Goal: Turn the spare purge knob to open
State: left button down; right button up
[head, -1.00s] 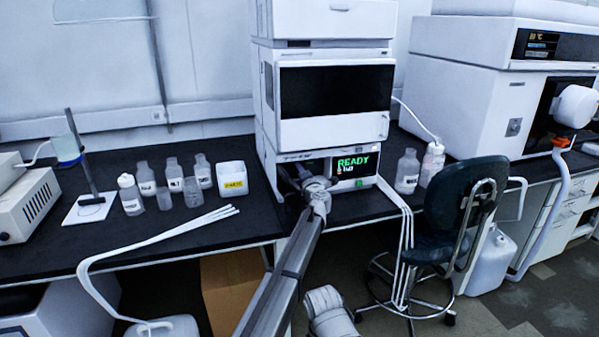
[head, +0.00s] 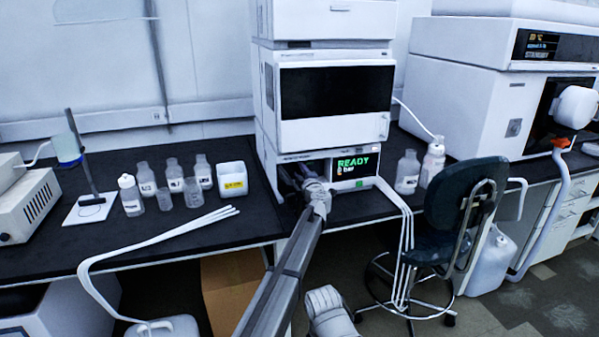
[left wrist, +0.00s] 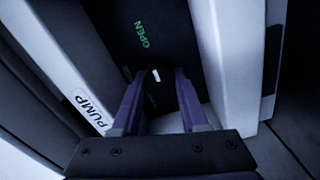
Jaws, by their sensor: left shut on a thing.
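My left gripper (head: 289,178) reaches into the recess at the left of the lowest module (head: 266,160) of the middle instrument stack. In the left wrist view the fingers of my left gripper (left wrist: 157,80) are shut on a dark round knob (left wrist: 154,74) with a short white mark. A green OPEN label (left wrist: 141,35) is on the dark panel near the knob. The white mark runs roughly along the line towards that label. In the head view the gripper hides the knob.
The module's screen (head: 354,164) reads READY, with a bar reading below. A PUMP label (left wrist: 90,108) is on the white casing. Bottles and a white box (head: 232,178) stand to the left. A stool (head: 463,205) and tubes (head: 405,235) are at the right.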

dwell(0.4)
pick_arm(q)
jog(key=shift+c, duration=2.2)
grip_release()
jog(key=shift+s, duration=0.1)
